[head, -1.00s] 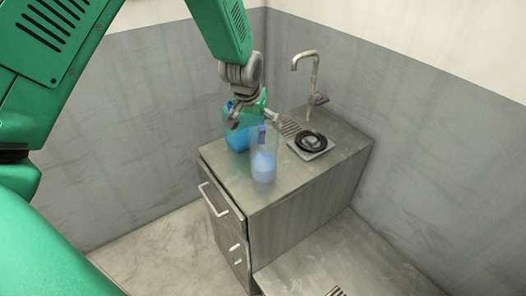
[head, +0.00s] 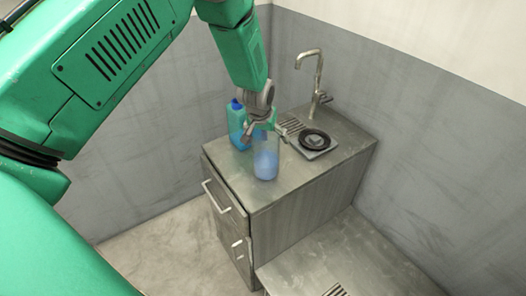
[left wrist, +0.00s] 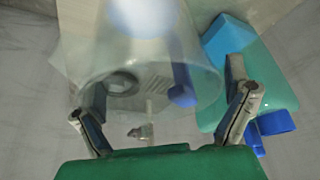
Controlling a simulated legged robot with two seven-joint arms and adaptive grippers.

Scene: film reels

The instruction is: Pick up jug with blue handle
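The clear jug (head: 265,162) stands upright on the metal counter, with pale blue at its bottom. Its blue handle (left wrist: 182,86) shows inside the jug's outline in the left wrist view, where the jug's wide rim fills the upper middle. My left gripper (head: 264,128) is at the top of the jug. In the left wrist view the fingers of my left gripper (left wrist: 168,112) are spread apart, one toward each side of the jug's rim; I cannot tell whether they touch it. My right gripper is out of view.
A teal bottle with a blue cap (head: 237,128) stands just left of and behind the jug. A black round object on a square plate (head: 314,140) lies to the right, by the tap (head: 317,75). The counter's front right (head: 310,170) is clear.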

